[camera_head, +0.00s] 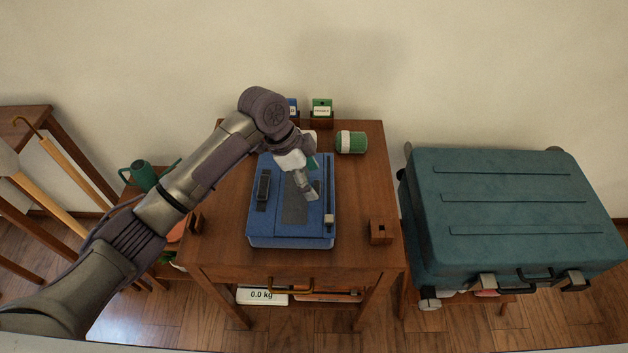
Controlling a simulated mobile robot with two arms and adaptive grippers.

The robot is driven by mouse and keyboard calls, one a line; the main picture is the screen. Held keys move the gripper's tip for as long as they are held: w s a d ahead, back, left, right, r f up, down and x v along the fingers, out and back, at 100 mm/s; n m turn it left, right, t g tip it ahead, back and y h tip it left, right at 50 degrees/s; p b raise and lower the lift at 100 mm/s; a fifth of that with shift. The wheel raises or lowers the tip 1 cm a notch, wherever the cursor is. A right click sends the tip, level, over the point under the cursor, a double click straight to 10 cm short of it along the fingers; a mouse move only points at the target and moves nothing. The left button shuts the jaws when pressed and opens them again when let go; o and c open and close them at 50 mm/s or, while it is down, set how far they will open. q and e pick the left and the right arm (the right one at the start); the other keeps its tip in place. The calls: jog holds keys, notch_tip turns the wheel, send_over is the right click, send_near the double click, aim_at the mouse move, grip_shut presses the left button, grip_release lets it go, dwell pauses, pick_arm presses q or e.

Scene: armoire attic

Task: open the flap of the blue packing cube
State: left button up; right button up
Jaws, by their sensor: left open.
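The blue packing cube (290,235) lies on the wooden table, with its flap closed as far as I can see. A dark grey panel (295,208) shows on its top, with a black strap or handle (263,187) at the left and a slim strip with a pale tab (329,218) at the right. My left gripper (309,192) is open above the upper right part of the cube's top, pointing down. I cannot tell whether it touches the cube. My left arm hides the cube's upper left corner. My right gripper is not in view.
A green and white roll (351,142), a green tagged item (321,107) and a small wooden block (381,232) sit on the table (365,185). A green watering can (140,175) is at the left.

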pick_arm(q)
jog(key=shift+d+f, duration=0.25)
jog(key=shift+f, duration=0.3)
jog(key=shift+d+f, duration=0.1)
jog(key=shift+f, duration=0.3)
jog(key=c, duration=0.8)
grip_shut()
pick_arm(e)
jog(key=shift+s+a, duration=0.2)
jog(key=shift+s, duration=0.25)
